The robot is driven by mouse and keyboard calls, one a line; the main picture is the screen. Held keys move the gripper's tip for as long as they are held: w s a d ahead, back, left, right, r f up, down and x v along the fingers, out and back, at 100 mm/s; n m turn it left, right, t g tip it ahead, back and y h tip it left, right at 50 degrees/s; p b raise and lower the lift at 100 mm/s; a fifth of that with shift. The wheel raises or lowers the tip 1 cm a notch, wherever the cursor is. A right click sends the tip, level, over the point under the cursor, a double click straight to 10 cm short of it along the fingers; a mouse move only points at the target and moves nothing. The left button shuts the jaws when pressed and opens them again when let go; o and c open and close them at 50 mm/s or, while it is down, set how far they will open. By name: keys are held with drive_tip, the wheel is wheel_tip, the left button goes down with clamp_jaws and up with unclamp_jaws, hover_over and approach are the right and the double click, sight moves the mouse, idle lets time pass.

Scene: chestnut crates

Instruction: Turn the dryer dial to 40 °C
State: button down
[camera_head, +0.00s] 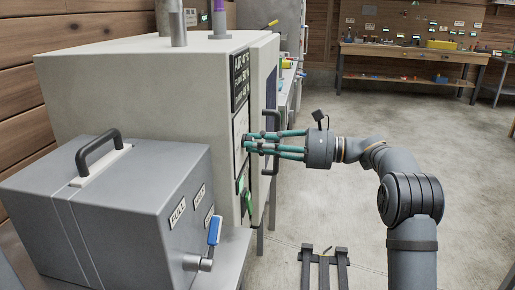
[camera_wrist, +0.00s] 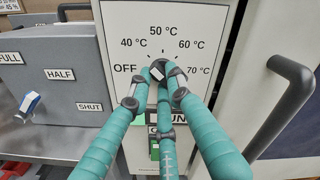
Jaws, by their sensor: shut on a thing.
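The dryer dial (camera_wrist: 157,71) is a small black knob on a white panel (camera_wrist: 115,18) in the wrist view. Labels OFF, 40 °C, 50 °C, 60 °C and 70 °C run around it from left over the top to right. A pale mark shows on the knob, but I cannot tell for sure which label it points to. My gripper (camera_wrist: 158,82), with teal fingers, is shut on the dial; the fingertips cover part of it. In the head view my gripper (camera_head: 247,143) reaches the front of the dryer (camera_head: 150,85) from the right, and the dial is hidden by the fingers.
A dark vertical door handle (camera_wrist: 285,105) stands close to the right of my fingers. Below the dial are a label and a green button (camera_wrist: 155,152). A grey box (camera_head: 120,215) with a blue-handled lever (camera_head: 214,232) stands at left. Open floor (camera_head: 330,205) lies right of the dryer.

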drive_tip(key=shift+a+r, duration=0.1)
drive_tip(key=shift+r, duration=0.15)
drive_tip(key=c, duration=1.8)
unclamp_jaws()
drive_tip(key=shift+s, duration=0.1)
drive_tip(key=shift+o, duration=1.1)
drive_tip(key=shift+f, duration=0.15)
drive_tip(key=s+d, duration=0.1)
drive_tip(key=d, duration=1.1)
drive_tip(key=shift+s, duration=0.3)
drive_tip(key=shift+a, duration=0.2)
drive_tip(key=w+a, duration=0.1)
drive_tip(key=a, duration=1)
drive_tip(key=shift+w+a, duration=0.25)
drive_tip(key=shift+w, duration=0.1)
